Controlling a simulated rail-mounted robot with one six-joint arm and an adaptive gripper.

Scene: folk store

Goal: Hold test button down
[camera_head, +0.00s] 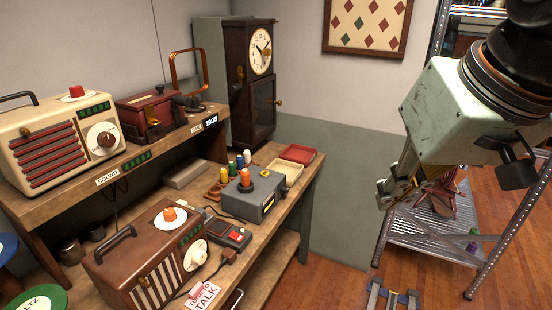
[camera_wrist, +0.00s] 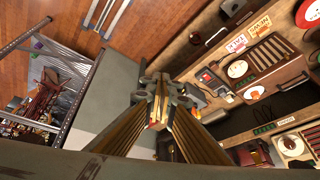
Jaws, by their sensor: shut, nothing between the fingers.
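My gripper (camera_head: 386,203) hangs at the right in the head view, in the air to the right of the workbench. Its fingers are shut and empty; the tips (camera_wrist: 158,112) show in the wrist view. A grey box (camera_head: 253,194) with an orange knob on top and small controls on its front stands on the bench. A small dark device (camera_head: 228,233) with a red patch lies beside it. I cannot read which control is the test button. My gripper is well apart from both. In the wrist view the fingers hide part of the bench.
A brown radio (camera_head: 150,259) stands at the bench front, a cream radio (camera_head: 62,143) on the upper shelf. A red tray (camera_head: 298,153) and a pale tray (camera_head: 284,171) lie at the bench's far end. A wall clock (camera_head: 252,80) stands behind. A metal rack (camera_head: 432,238) bounds the right.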

